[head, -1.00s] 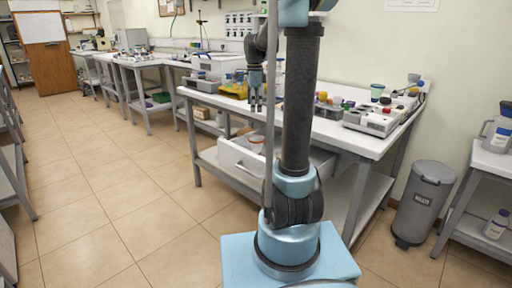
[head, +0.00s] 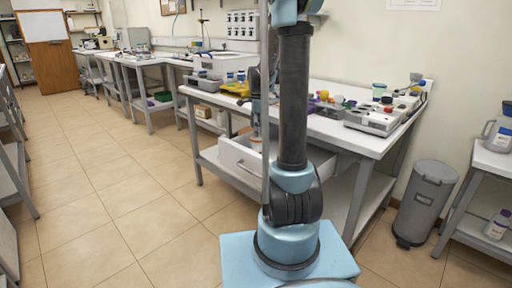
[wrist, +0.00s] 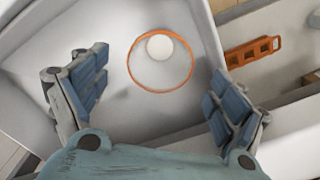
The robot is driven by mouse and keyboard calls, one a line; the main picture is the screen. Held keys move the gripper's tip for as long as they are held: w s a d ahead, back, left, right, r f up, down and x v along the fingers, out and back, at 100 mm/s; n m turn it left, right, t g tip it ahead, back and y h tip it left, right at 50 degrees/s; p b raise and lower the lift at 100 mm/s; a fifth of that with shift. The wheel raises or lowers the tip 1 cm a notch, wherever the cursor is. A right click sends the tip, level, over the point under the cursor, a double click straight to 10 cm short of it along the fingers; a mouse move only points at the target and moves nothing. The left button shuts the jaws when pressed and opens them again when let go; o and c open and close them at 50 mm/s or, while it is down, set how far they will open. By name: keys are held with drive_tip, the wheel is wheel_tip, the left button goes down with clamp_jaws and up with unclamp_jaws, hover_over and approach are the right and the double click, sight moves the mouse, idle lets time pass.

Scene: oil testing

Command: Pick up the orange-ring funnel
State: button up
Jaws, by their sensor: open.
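The orange-ring funnel (wrist: 160,60) shows in the wrist view as a thin orange ring around a pale inside with a white round spot. It sits inside a white open drawer (wrist: 52,30). My gripper (wrist: 160,88) is open, with one blue-padded finger on each side of the picture and the ring between and a little beyond them. No finger visibly touches the ring. In the head view the gripper (head: 256,118) points down over the open drawer (head: 234,158), partly hidden by my arm. The funnel is mostly hidden there.
The drawer walls stand close around the fingers. An orange slotted piece (wrist: 252,52) lies outside the drawer at the right. The bench (head: 345,135) above carries several instruments and bottles. A grey bin (head: 424,205) stands at the right; the floor at left is clear.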

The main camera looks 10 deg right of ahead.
sight(257, 146)
drive_tip(key=shift+f, duration=2.35)
drive_tip(key=shift+c, duration=0.3)
drive_tip(key=c, duration=1.1)
